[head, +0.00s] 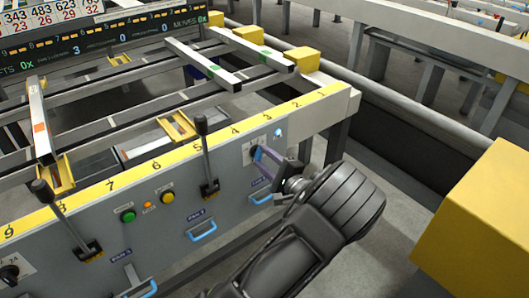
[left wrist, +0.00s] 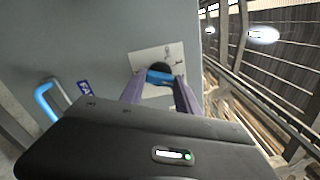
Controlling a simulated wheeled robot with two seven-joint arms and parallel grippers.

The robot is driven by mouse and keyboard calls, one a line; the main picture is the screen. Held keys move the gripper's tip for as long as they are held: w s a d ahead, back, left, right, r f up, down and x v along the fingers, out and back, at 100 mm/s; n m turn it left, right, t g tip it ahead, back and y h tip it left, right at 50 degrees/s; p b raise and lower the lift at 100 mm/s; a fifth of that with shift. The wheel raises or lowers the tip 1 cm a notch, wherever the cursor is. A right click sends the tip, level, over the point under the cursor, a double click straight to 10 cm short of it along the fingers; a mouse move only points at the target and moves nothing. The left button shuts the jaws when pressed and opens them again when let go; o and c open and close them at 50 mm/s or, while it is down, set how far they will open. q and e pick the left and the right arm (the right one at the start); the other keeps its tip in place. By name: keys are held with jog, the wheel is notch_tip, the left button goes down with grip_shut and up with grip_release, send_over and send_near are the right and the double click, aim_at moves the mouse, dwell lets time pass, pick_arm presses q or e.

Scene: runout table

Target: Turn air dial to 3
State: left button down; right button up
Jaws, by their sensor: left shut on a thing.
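The air dial shows in the left wrist view as a dark round knob (left wrist: 160,67) on a white plate (left wrist: 142,58) fixed to the grey panel. My left gripper (left wrist: 160,80) reaches it with two purple fingers, one on each side, and is shut on it. A blue part shows between the fingers. In the head view my left gripper (head: 264,162) is at the right end of the panel, covering most of the dial. The dial's setting and the plate's marks are too small to read. My right gripper is not in view.
The grey panel (head: 225,190) carries black levers (head: 205,155), a green button (head: 128,215), a yellow button (head: 167,197), another black knob (head: 9,272) and blue handles (head: 203,232). A yellow numbered strip (head: 155,165) runs along its top. A yellow block (head: 480,225) stands at right.

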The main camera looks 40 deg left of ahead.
pick_arm(q)
jog(key=m+p, duration=0.2)
jog(key=m, duration=0.1)
jog(key=shift+r+m+p, duration=0.15)
jog(key=shift+m+p, duration=0.15)
jog(key=shift+p, duration=0.05)
jog(key=shift+f+m+p, duration=0.2)
jog(key=shift+m+p, duration=0.7)
jog(key=shift+m, duration=0.7)
jog(key=c, duration=0.9)
grip_release()
jog(key=v, duration=0.8)
jog(key=shift+a, duration=0.1)
